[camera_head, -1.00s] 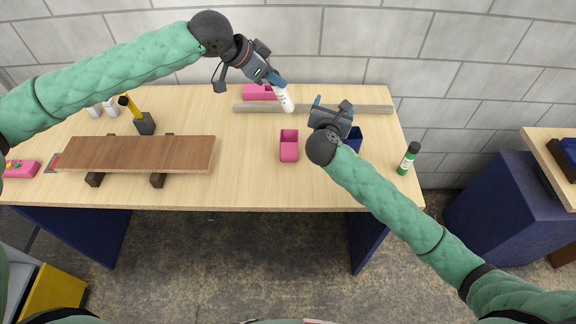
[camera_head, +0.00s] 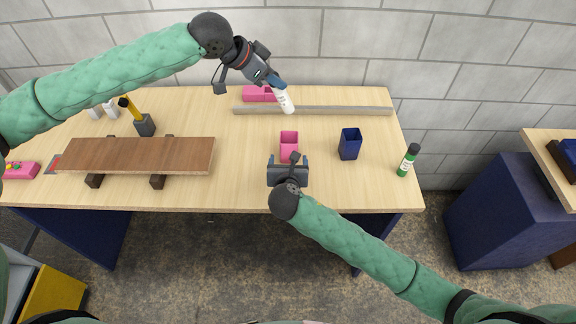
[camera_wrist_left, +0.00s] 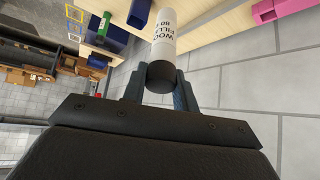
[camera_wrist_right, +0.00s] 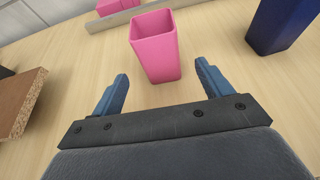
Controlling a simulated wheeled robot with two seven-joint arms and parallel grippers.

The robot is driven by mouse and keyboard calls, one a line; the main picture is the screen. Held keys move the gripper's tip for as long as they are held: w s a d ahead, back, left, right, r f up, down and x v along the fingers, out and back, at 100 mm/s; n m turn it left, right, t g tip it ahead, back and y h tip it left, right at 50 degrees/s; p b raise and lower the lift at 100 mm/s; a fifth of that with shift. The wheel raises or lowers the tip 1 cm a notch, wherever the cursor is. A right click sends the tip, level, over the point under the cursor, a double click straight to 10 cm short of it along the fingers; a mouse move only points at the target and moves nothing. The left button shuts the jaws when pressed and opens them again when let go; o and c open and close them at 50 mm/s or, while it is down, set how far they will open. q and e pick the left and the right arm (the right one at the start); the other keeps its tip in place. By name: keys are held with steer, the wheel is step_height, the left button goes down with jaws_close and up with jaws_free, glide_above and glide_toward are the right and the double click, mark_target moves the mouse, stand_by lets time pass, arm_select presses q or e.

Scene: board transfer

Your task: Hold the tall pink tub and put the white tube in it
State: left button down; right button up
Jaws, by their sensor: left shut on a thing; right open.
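The tall pink tub (camera_head: 289,142) stands upright on the table, its open top facing up. It also shows in the right wrist view (camera_wrist_right: 156,48). My right gripper (camera_head: 289,160) is open and empty at the tub's near side, with its blue fingers (camera_wrist_right: 160,84) apart and pointing toward the tub without touching it. My left gripper (camera_head: 277,80) is shut on the white tube (camera_head: 284,99) and holds it tilted above the back of the table. In the left wrist view the tube (camera_wrist_left: 164,42) has a black cap between the fingers (camera_wrist_left: 160,90).
A dark blue tub (camera_head: 349,143) stands right of the pink tub. A green bottle (camera_head: 408,160) is near the right edge. A low pink bin (camera_head: 258,94) and a grey rail (camera_head: 340,109) lie at the back. A brown board (camera_head: 138,154) rests on supports at left.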

mark_target(289, 153)
steer(key=x, duration=0.8)
steer(key=shift+w+f, duration=0.1)
